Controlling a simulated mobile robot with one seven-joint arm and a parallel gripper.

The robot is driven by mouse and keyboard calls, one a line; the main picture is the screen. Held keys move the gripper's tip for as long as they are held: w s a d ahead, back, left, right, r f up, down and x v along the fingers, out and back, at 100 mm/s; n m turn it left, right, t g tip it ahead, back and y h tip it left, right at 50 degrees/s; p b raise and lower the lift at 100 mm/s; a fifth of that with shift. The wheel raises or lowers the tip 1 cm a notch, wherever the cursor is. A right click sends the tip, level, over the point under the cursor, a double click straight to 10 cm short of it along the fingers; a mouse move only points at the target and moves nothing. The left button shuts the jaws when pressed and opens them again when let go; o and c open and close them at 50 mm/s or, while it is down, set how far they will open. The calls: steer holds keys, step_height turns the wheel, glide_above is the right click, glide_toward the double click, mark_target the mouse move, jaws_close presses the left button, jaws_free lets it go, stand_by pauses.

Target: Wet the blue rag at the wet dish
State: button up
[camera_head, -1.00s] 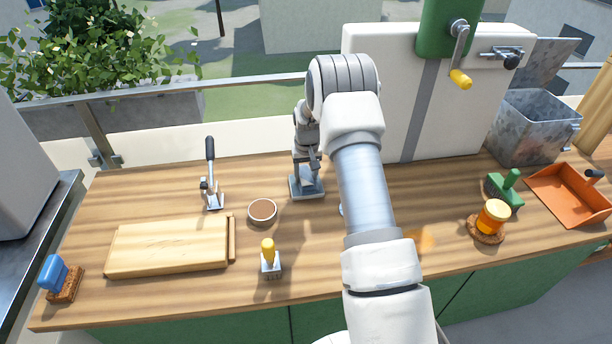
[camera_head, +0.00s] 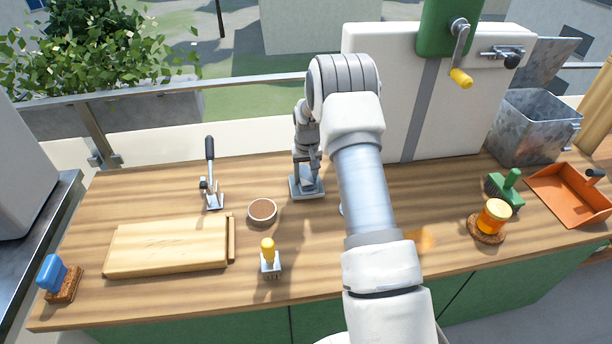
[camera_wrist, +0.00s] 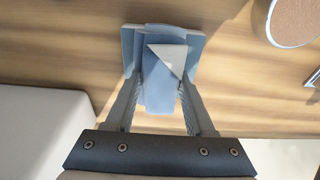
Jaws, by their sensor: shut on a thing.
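The blue rag (camera_wrist: 160,82) is between the two fingers of my gripper (camera_wrist: 161,85) in the wrist view, with a pale folded corner on top. My gripper is shut on it. A pale grey square piece (camera_wrist: 197,45) shows around the rag's far end; I cannot tell if it is a tray under the rag. In the head view my wrist points down behind the forearm, above a pale square (camera_head: 307,186), and the rag is hard to make out. A small round dish with a brown inside (camera_head: 262,211), apparently the wet dish, stands front left of it; it also shows in the wrist view (camera_wrist: 296,22).
A lever tool (camera_head: 211,180), a wooden board (camera_head: 170,246) and a yellow-handled tool (camera_head: 269,260) stand left of my arm. A white box (camera_head: 450,100) is behind.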

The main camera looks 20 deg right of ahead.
mark_target(306, 174)
stand_by(0.4)
steer(key=shift+r+p, duration=1.55)
steer(key=shift+r, duration=1.95)
